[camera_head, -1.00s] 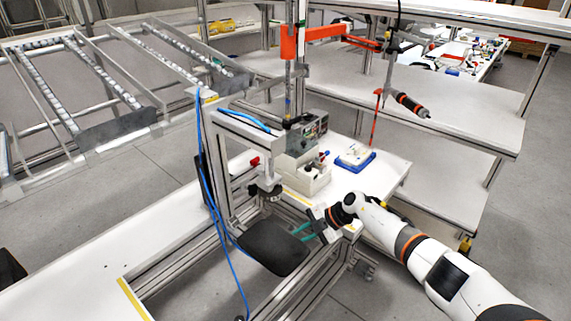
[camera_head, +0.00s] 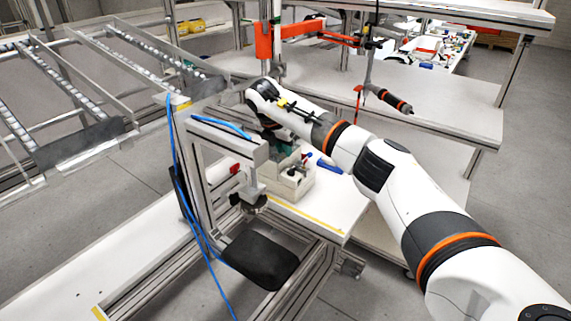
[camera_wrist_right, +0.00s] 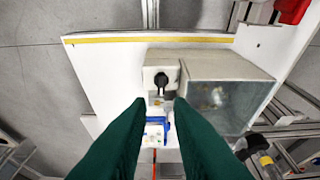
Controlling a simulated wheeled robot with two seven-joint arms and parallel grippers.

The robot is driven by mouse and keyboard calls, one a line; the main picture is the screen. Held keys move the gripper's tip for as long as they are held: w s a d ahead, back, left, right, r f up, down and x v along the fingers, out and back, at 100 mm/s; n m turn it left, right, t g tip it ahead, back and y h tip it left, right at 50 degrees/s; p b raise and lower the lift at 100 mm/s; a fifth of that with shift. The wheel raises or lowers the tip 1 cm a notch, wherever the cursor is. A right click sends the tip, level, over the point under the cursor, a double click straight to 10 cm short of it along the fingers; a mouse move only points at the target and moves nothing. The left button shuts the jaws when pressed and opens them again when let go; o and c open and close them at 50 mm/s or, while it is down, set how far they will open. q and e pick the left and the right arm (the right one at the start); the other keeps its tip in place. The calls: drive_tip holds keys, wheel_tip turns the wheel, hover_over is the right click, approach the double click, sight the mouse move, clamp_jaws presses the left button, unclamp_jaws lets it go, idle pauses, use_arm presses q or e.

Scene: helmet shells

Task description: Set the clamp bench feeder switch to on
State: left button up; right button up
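The clamp bench feeder is a beige box (camera_head: 288,185) on the white bench in the head view. In the right wrist view its small housing carries a black rotary switch (camera_wrist_right: 160,80), with a grey clear-sided box (camera_wrist_right: 228,92) beside it. I cannot read the switch setting. My right gripper (camera_wrist_right: 160,103) has two green fingers, apart with nothing between them. They point at the switch housing, and the switch shows beyond the gap between the tips. In the head view my right arm and the clamp frame hide most of this gripper. My left gripper is not in view.
The clamp frame (camera_head: 215,135) stands just left of the feeder, with a blue hose. A blue-edged tray (camera_wrist_right: 157,127) is close to the fingers in the wrist view.

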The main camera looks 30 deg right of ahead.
sight(291, 169)
drive_tip(key=x, duration=0.9)
drive_tip(key=shift+a+p, duration=0.1)
drive_tip(key=shift+p, duration=0.25)
clamp_jaws()
